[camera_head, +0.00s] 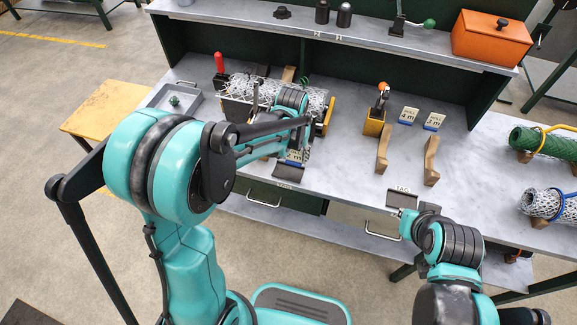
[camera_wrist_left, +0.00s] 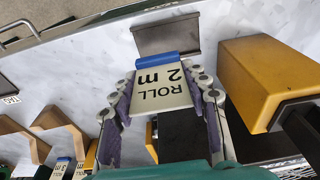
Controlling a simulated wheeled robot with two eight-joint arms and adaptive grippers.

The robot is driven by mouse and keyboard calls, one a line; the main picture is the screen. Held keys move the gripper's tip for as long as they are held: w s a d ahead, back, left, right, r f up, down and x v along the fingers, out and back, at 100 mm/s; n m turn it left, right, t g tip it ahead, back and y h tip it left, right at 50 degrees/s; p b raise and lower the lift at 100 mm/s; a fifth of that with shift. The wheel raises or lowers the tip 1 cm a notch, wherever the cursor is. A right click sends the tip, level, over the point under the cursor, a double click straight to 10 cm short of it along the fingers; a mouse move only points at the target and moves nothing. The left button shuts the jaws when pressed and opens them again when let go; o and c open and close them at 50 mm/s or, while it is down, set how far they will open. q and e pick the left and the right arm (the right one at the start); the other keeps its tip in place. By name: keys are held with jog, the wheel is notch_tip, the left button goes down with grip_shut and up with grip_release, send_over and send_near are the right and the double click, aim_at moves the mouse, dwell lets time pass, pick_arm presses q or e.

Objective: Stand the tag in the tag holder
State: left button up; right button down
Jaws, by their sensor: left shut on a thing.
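The tag (camera_wrist_left: 162,85), a cream plate printed "ROLL 2 m" with a blue edge, is between the two fingers of my left gripper (camera_wrist_left: 163,78), which is shut on it. The tag also shows in the head view (camera_head: 296,157), just below my left gripper (camera_head: 299,143). A grey metal tag holder (camera_wrist_left: 166,35) lies just beyond the tag's blue edge; it shows at the table's front edge in the head view (camera_head: 287,173). I cannot tell whether tag and holder touch. My right gripper (camera_head: 402,214) is at lower right, its fingers unclear.
A second holder (camera_head: 403,198) marked TAG is at the front edge. Two more tags (camera_head: 409,114) (camera_head: 434,121) lie behind wooden supports (camera_head: 383,150). A yellow block (camera_wrist_left: 262,75) stands close right of my left gripper. A wire mesh roll (camera_head: 310,97) lies behind it.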

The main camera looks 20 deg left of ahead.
aim_at(288, 160)
pick_arm(q)
jog(key=shift+s+a+f, duration=0.15)
jog(key=shift+a+f, duration=0.4)
jog(key=shift+a, duration=0.25)
jog(key=shift+f+b, duration=1)
jog(key=shift+f, duration=1)
jog(key=shift+f, duration=0.1)
jog(key=o, duration=0.9)
jog(key=shift+o, duration=0.2)
